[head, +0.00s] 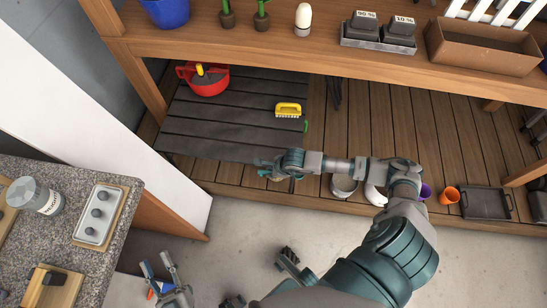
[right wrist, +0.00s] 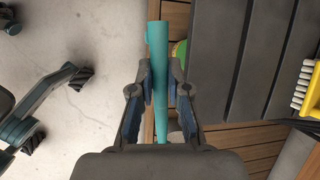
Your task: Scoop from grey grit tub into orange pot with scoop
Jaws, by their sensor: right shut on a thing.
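My right gripper (head: 268,163) is above the front edge of the low wooden deck. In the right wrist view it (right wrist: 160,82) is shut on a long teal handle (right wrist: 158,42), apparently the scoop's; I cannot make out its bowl. A round grey tub (head: 343,188), apparently the grit tub, stands on the deck to the right of the gripper, partly hidden by my right forearm. The orange pot (head: 449,195) stands further right on the deck, clear of my arm. My left gripper (head: 159,263) is open and empty, low at the bottom left, beside the stone counter.
A white pot (head: 376,195) and a purple pot (head: 425,191) stand between grey tub and orange pot. A dark tray (head: 486,203) lies right of it. A red tub (head: 207,87) and yellow brush (head: 288,110) are on dark slats. The wooden bench (head: 240,48) overhangs behind.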

